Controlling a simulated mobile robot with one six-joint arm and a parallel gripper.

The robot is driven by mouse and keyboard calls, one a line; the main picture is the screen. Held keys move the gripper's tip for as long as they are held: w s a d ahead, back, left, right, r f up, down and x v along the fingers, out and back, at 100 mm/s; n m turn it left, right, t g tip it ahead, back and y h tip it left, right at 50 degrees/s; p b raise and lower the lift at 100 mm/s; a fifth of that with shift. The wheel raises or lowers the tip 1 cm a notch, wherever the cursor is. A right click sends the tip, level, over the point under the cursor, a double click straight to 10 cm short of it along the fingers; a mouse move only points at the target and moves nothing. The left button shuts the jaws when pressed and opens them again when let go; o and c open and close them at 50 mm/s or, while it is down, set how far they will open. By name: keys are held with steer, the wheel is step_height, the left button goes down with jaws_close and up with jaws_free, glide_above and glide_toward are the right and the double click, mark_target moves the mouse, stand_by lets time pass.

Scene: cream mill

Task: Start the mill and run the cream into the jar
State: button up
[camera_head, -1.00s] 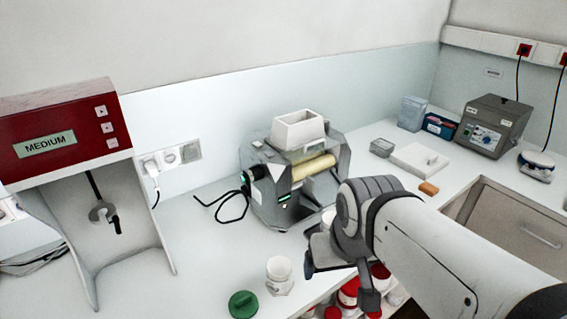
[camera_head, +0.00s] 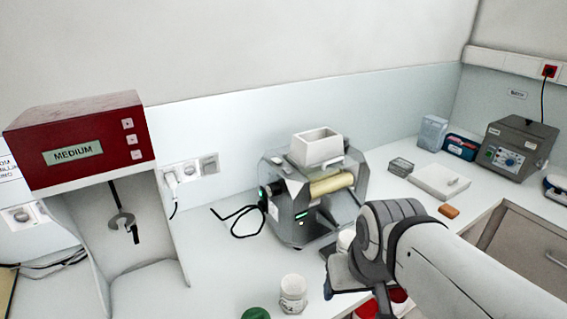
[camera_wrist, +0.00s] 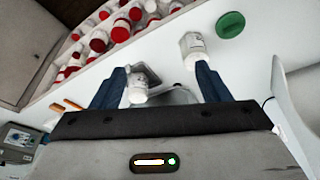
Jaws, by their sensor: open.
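The mill (camera_head: 285,220) stands mid-counter, with a white hopper (camera_head: 318,147) above a yellowish roller (camera_head: 332,184). Small green lights (camera_head: 301,216) glow on its front; I cannot tell whether the rollers turn. A white jar (camera_head: 346,240) stands near the mill's front right, partly hidden by my arm. My gripper (camera_head: 350,282) is open, in front of the mill. In the wrist view, a white jar (camera_wrist: 138,92) shows between its blue fingers, nearer the left one; contact is unclear. Another white jar (camera_head: 292,293) stands left of the gripper, beside a green lid (camera_head: 255,313).
A red mixer reading MEDIUM (camera_head: 75,145) stands at the left. A grey device (camera_head: 515,150), blue box (camera_head: 462,146), white plate (camera_head: 440,182) and orange block (camera_head: 448,211) are at the right.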

jaws_close()
stand_by(0.6)
stand_by(0.8)
